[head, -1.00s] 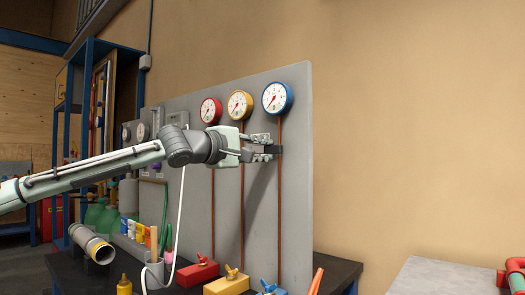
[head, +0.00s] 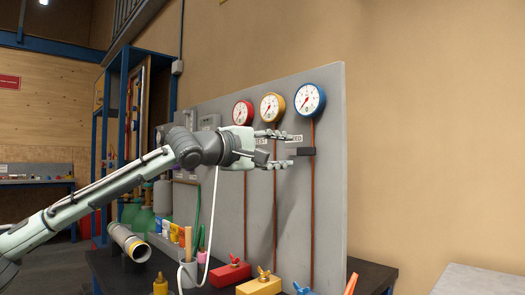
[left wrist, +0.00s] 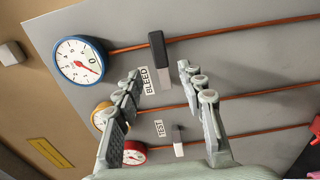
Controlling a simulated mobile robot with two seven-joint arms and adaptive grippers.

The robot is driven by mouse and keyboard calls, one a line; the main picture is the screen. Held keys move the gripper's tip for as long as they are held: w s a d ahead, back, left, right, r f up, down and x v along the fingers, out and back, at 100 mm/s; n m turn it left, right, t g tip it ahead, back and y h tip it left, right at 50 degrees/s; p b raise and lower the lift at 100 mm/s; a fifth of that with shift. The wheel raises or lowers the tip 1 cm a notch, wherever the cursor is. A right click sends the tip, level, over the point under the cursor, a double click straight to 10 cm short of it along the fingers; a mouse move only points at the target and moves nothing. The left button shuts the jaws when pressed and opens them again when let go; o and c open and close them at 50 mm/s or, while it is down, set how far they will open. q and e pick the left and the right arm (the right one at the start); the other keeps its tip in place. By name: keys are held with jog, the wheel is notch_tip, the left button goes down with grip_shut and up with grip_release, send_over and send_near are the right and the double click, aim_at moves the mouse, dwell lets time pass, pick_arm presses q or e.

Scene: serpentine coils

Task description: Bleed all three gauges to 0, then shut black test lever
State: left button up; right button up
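Three round gauges sit at the top of a grey panel: red-rimmed (head: 243,112), yellow-rimmed (head: 272,107) and blue-rimmed (head: 309,99). In the left wrist view the blue gauge (left wrist: 80,60) has its red needle near the 0 mark; the yellow gauge (left wrist: 103,114) and red gauge (left wrist: 134,152) are partly hidden by a finger. The dark lever by the BLEED label (left wrist: 157,47) lies just beyond my fingers. The smaller test lever (left wrist: 178,138), by the TEST label, shows between the fingers. My left gripper (head: 291,150) is open and empty before the panel. My right gripper is out of view.
Copper pipes (head: 312,210) run down from the gauges to red (head: 230,274), yellow (head: 259,286) and blue blocks with wing handles on the dark bench. A white hose hangs beneath my left arm. A grey tabletop (head: 475,280) stands at lower right; the wall between is bare.

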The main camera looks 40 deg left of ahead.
pick_arm(q)
jog(key=s, duration=0.7)
jog(key=shift+a, duration=0.2)
